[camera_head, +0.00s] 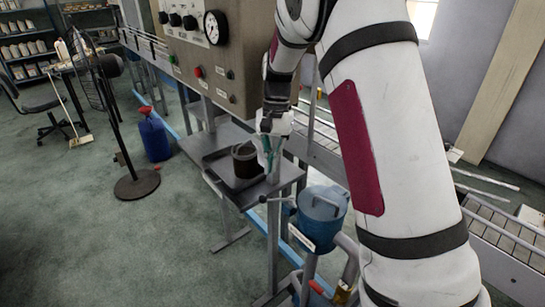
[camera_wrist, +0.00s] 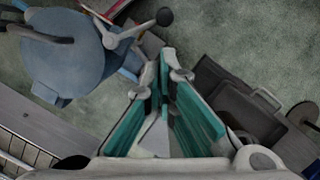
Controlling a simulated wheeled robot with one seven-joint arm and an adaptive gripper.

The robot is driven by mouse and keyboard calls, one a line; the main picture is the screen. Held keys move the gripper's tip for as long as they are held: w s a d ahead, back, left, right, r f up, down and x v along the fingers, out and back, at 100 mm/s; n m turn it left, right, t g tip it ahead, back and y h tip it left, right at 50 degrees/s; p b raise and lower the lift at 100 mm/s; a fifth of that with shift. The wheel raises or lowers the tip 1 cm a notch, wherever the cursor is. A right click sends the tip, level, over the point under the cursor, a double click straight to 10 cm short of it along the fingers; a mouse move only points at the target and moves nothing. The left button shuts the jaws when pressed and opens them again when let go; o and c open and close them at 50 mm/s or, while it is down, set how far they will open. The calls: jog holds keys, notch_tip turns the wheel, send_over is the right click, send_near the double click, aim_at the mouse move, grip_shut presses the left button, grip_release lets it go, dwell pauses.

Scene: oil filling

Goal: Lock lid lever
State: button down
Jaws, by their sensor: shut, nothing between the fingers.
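The blue tank (camera_head: 318,232) with its round lid stands at the lower right of the small metal table in the head view. Its lid (camera_wrist: 62,58) fills the upper left of the wrist view. The lid lever (camera_wrist: 130,33) is a grey bar ending in a black ball knob (camera_wrist: 165,17); it also shows as a thin bar (camera_head: 280,199) left of the lid in the head view. My gripper (camera_head: 270,158) is shut and empty, above the table's right side, up and left of the tank. In the wrist view its teal-padded fingers (camera_wrist: 166,66) meet below the knob, apart from the lever.
A dark pot (camera_head: 245,160) stands on a tray on the metal table (camera_head: 286,172), close to my gripper. The control panel (camera_head: 222,60) rises behind. A roller conveyor (camera_head: 505,240) runs at right. A fan (camera_head: 137,184) and blue jug (camera_head: 154,137) stand left on open floor.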

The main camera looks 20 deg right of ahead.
aim_at(268, 200)
jog(key=x, duration=0.6)
jog(key=shift+p, duration=0.45)
jog(key=shift+s+a+n, duration=0.4)
jog(key=shift+n, duration=0.4)
jog(key=s+n, duration=0.1)
jog(key=n, duration=0.1)
jog(key=s+a+n+h, duration=0.1)
jog(key=n, duration=0.1)
jog(key=s+n, duration=0.1)
jog(key=shift+a+n+g+h+p, duration=0.3)
jog(key=shift+a+n+g+h, duration=0.1)
jog(key=s+n, duration=0.1)
jog(key=s+n+p, duration=0.1)
jog(key=n, duration=0.1)
jog(key=shift+a+h, duration=0.1)
jog(key=shift+h, duration=0.3)
jog(key=shift+s+d+n+t+h+p, duration=0.2)
jog(key=shift+s+n, duration=0.25)
jog(key=shift+n, duration=0.55)
jog(key=shift+s+n+t+h+p, duration=0.1)
jog(key=shift+s+n+h+p, duration=0.3)
jog(key=shift+n, duration=0.6)
jog(key=shift+s, duration=0.15)
